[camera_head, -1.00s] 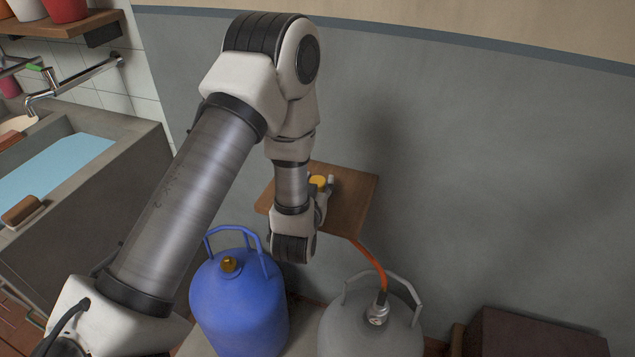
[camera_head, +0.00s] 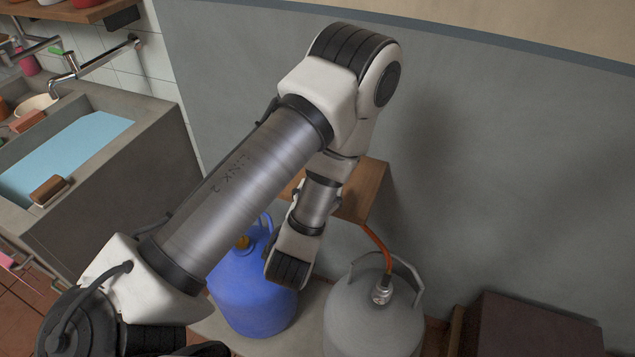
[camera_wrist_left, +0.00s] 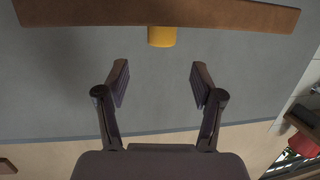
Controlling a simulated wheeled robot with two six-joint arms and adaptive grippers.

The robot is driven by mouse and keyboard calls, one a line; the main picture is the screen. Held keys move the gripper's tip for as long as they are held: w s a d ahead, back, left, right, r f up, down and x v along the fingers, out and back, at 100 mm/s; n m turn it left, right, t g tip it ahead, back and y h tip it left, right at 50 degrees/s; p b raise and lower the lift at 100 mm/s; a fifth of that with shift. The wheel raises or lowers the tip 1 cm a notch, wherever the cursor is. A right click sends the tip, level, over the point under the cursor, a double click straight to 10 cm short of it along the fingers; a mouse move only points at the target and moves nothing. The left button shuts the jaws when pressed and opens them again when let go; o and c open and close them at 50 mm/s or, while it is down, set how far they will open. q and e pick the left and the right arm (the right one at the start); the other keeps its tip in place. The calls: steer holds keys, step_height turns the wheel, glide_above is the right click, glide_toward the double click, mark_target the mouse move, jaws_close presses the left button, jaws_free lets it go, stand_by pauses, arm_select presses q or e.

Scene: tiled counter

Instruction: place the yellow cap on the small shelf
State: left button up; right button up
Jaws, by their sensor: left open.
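The small wooden shelf (camera_head: 365,190) is fixed to the grey wall, partly covered by my left arm in the head view. In the left wrist view, which looks upside down, the shelf (camera_wrist_left: 220,14) spans the top. The yellow cap (camera_wrist_left: 162,37) rests against its upper surface, standing upright near the middle. My left gripper (camera_wrist_left: 160,78) is open and empty, with the cap beyond its fingertips, apart from them and roughly in line with the gap. In the head view the cap and the left fingers are hidden behind my arm. My right gripper is not in view.
A blue gas cylinder (camera_head: 255,295) with a brass valve and a grey gas cylinder (camera_head: 360,315) with an orange hose (camera_head: 377,243) stand below the shelf. A dark brown box (camera_head: 535,325) is at the lower right. A concrete sink (camera_head: 110,180) is at the left.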

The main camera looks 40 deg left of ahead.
arm_select(q)
steer(key=s+d+f+m+g+h, duration=0.2)
steer(key=s+d+f+g+h, duration=0.1)
steer(key=s+f+g, duration=0.4)
steer(key=s+d+f+m+g+h+p, duration=0.1)
steer(key=s+d+f+m+g+h, duration=0.1)
steer(key=s+f+g, duration=0.5)
steer(key=s+d+f+h, duration=0.1)
steer(key=s+f, duration=0.4)
steer(key=s, duration=0.2)
steer(key=shift+s+f, duration=0.15)
steer(key=shift+s, duration=0.2)
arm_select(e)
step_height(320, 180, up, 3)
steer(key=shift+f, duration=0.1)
arm_select(q)
steer(key=shift+d, duration=0.1)
